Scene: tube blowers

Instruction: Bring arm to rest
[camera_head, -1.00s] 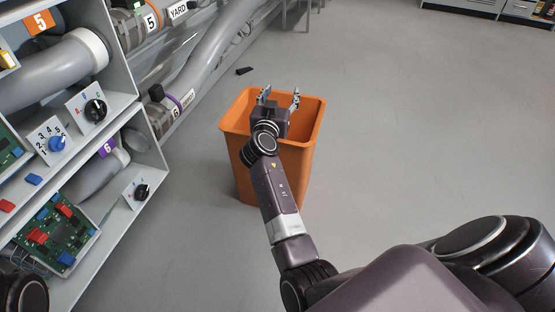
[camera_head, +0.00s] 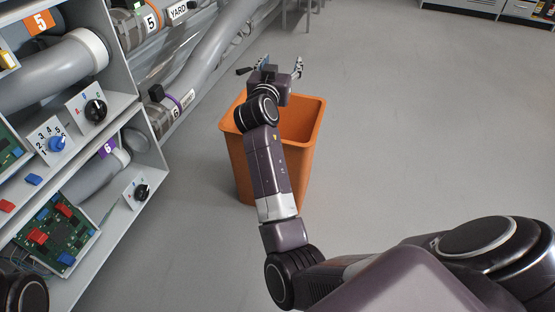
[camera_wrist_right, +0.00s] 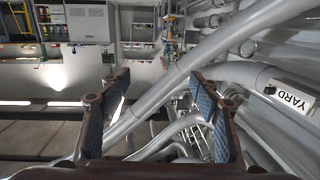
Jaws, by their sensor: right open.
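My right gripper (camera_head: 281,68) is raised over the far rim of the orange bin (camera_head: 268,165) in the head view, with its fingers apart and nothing between them. In the right wrist view the two fingers (camera_wrist_right: 160,105) are spread wide, with only pipes and the room behind them. My right arm reaches forward above the bin and hides part of its opening. At the lower left corner of the head view a dark rounded part shows, but no left gripper can be seen.
A grey shelf unit (camera_head: 150,180) stands at the left with dials, circuit boards (camera_head: 58,232) and tubes (camera_head: 65,62). Large grey pipes (camera_head: 215,50) run behind it. The floor to the right is clear.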

